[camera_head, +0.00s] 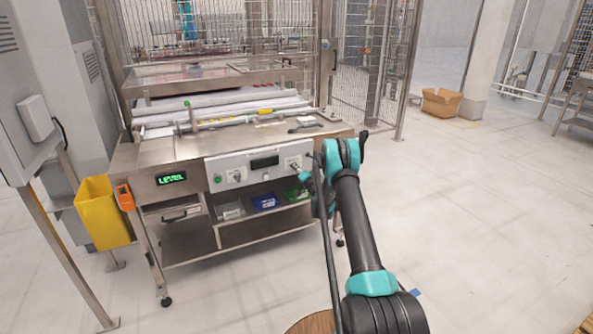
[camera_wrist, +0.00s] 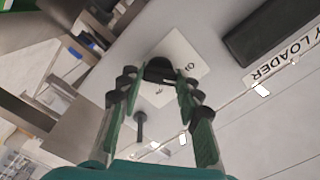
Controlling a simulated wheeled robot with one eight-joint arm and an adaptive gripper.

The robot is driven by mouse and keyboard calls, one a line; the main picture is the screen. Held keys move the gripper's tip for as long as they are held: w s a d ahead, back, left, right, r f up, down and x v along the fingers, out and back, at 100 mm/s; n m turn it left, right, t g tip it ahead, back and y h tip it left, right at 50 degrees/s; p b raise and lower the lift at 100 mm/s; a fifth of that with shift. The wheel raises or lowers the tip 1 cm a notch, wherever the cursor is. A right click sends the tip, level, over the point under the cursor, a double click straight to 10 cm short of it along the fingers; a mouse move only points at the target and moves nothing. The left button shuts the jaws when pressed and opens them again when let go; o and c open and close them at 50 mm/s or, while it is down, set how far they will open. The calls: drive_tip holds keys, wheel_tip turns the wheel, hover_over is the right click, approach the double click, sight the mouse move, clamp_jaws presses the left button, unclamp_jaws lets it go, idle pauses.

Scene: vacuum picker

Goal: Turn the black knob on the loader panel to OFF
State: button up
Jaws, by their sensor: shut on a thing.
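The loader panel (camera_head: 225,170) is the light grey front of the steel loader table; its face also fills much of the wrist view (camera_wrist: 205,30). The black knob (camera_wrist: 160,68) sits on a white label plate (camera_wrist: 188,50) there, with lettering partly covered. My gripper (camera_wrist: 156,82) has its green-padded fingers on either side of the knob, closed on it. In the head view my gripper (camera_head: 303,177) is at the panel's right part, and the knob is too small and covered to make out. Which mark the knob points to cannot be told.
A dark display (camera_head: 265,162), a green button (camera_head: 217,179) and another small knob (camera_head: 237,177) are left of my gripper. A dark peg (camera_wrist: 140,125) stands close to my fingers. Bins (camera_head: 264,201) sit on a shelf below.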

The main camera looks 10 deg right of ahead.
drive_tip(key=shift+f+n, duration=0.1)
drive_tip(key=shift+n, duration=1.1)
drive_tip(key=o, duration=1.2)
drive_tip(key=shift+c, duration=0.2)
drive_tip(key=v, duration=1.2)
